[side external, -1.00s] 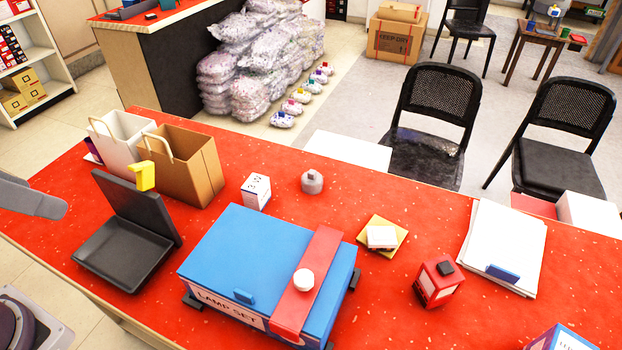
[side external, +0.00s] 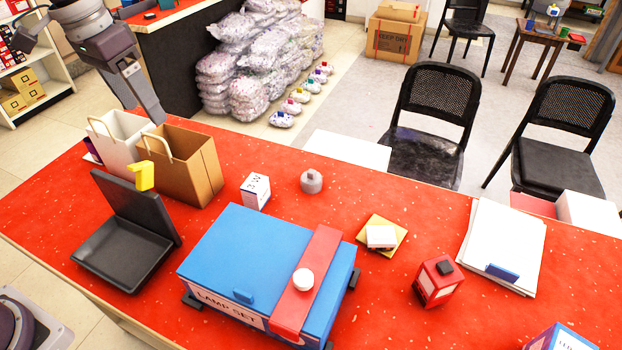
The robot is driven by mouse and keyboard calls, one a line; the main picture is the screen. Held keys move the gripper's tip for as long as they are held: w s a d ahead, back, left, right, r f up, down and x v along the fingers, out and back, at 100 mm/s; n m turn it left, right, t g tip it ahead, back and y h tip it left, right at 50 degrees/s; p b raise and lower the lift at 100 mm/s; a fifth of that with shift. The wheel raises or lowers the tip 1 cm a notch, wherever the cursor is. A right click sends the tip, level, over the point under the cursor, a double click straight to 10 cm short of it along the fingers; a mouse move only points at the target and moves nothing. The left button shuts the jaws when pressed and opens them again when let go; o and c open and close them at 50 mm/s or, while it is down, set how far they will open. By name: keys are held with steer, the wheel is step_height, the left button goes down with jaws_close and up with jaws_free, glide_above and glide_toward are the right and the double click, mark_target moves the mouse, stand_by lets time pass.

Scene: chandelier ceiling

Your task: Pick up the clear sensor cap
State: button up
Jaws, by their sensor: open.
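No part is plainly marked as the clear sensor cap. A small grey, rounded piece with a knob on top (side external: 312,181) stands on the red counter and may be it. A white round knob (side external: 303,280) sits on the red strap of the blue lamp set box (side external: 232,245); I cannot tell whether it is a cap. My gripper (side external: 146,112) is at the upper left, above and behind the paper bags, far from both pieces. It points downward, with its fingers apart and nothing seen between them.
White (side external: 120,142) and brown (side external: 195,170) paper bags and a black tray with an upright panel (side external: 125,255) crowd the left. A small white box (side external: 256,191), yellow and white pads (side external: 381,236), a red block (side external: 438,281) and papers (side external: 503,245) stand further right. Red counter shows between them.

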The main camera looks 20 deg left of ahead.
steer(key=w+a+f+m+y, duration=0.2)
steer(key=w+f+m+y, duration=0.25)
steer(key=w, duration=0.55)
steer(key=m+t+y, duration=0.6)
steer(key=m+t, duration=0.1)
steer(key=m, duration=1.2)
glide_above(313, 179)
steer(key=s+d, duration=0.1)
steer(key=s, duration=0.1)
step_height(313, 179, down, 14)
steer(key=shift+m+t, duration=0.3)
steer(key=shift+m, duration=0.25)
steer(key=f, duration=0.2)
steer(key=d+f, duration=0.1)
steer(key=f, duration=0.4)
steer(key=shift+d, duration=0.15)
steer(key=shift+w+a+f, duration=0.6)
steer(key=shift+a+f, duration=0.05)
steer(key=shift+f, duration=0.25)
steer(key=shift+w+a+f, duration=0.25)
steer(key=shift+w+a, duration=0.05)
steer(key=shift+a, duration=0.1)
steer(key=c, duration=1.4)
